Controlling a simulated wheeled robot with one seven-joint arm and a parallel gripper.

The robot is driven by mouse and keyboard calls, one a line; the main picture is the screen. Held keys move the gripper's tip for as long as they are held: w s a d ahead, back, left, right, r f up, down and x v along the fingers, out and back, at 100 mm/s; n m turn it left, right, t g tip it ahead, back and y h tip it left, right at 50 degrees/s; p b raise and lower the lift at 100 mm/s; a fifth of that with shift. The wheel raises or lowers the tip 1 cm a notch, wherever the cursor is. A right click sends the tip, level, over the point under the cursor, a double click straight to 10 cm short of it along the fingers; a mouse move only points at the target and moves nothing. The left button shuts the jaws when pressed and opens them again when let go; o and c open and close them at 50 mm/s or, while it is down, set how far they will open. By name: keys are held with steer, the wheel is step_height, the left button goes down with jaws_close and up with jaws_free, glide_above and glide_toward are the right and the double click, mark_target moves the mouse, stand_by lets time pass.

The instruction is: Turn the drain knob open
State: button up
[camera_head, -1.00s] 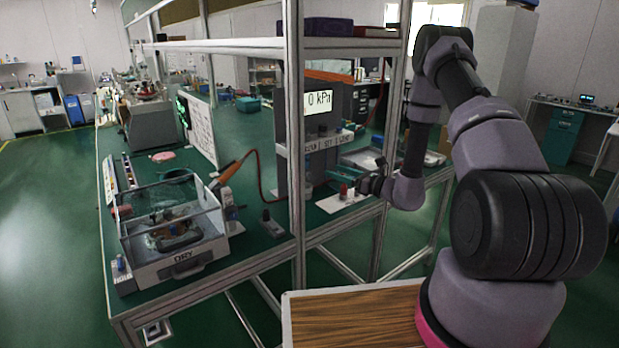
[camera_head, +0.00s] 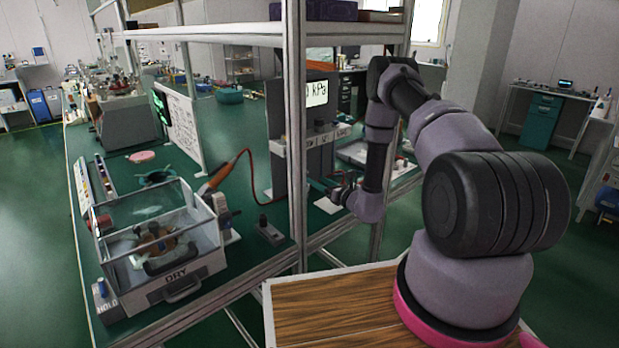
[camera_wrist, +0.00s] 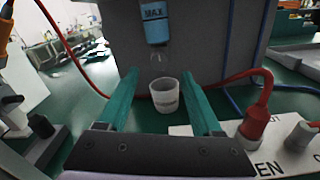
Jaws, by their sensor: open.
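My gripper (camera_wrist: 166,112) is open and empty, its two teal fingers pointing forward. In the head view my gripper (camera_head: 330,188) is low at the bench, beside the grey panel. A white plate (camera_wrist: 290,158) to the right of the fingers carries partly cut-off lettering ending in "EN". On it stand a red fitting (camera_wrist: 252,126) with a red hose and a grey round knob (camera_wrist: 302,136); I cannot tell which is the drain knob. Neither touches the fingers. A white cup (camera_wrist: 164,95) stands beyond the fingertips, under a blue vessel marked MAX (camera_wrist: 156,25).
A metal frame post (camera_head: 296,140) stands left of my arm, with a shelf (camera_head: 250,32) above. The grey panel (camera_wrist: 205,50) rises behind the cup. A dark knob (camera_wrist: 42,126) is left of my gripper.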

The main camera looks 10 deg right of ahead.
mark_target(308, 175)
steer(key=x, duration=0.5)
jaws_close()
